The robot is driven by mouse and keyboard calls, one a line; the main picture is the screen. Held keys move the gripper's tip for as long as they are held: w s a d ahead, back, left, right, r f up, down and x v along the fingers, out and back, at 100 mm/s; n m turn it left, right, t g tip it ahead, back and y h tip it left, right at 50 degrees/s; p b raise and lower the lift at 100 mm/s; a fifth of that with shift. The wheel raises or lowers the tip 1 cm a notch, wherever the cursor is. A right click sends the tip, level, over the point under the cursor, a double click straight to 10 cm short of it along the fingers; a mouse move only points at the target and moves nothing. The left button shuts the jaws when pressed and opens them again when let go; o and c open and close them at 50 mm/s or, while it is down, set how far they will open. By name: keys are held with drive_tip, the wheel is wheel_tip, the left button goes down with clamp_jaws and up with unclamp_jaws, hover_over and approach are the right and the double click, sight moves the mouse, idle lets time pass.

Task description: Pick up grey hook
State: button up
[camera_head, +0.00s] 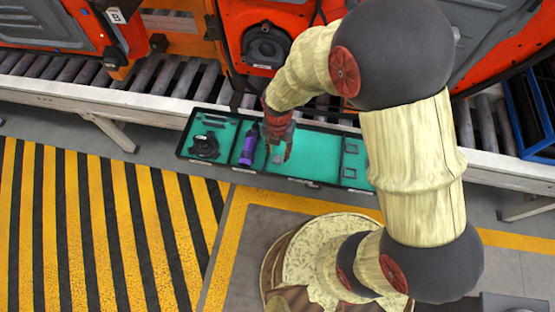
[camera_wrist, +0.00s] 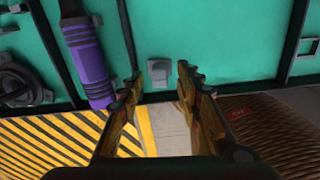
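The grey hook appears to be a small grey blocky piece (camera_wrist: 159,71) lying on the green floor of the tray's middle compartment, near its front wall. It also shows in the head view (camera_head: 277,159), partly hidden by my gripper. My gripper (camera_head: 279,149) is over that compartment, pointing down. In the wrist view its two fingers stand apart, one on each side of the grey piece in the picture. Nothing is between the fingertips, and the piece looks to lie below them. I cannot tell the exact height gap.
A purple cylinder (camera_head: 249,147) lies just left of my gripper in the tray (camera_head: 330,139). A black round part (camera_head: 205,146) sits in the left compartment. Grey square frames (camera_head: 350,160) lie at the right. A roller conveyor (camera_head: 180,75) runs behind; striped floor is in front.

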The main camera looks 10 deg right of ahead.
sight(278, 155)
wheel_tip(278, 155, down, 5)
drive_tip(key=shift+r+b, duration=0.1)
drive_tip(key=shift+b, duration=1.1)
drive_tip(key=shift+c, duration=0.6)
drive_tip(key=c, duration=0.3)
drive_tip(key=shift+r, duration=0.15)
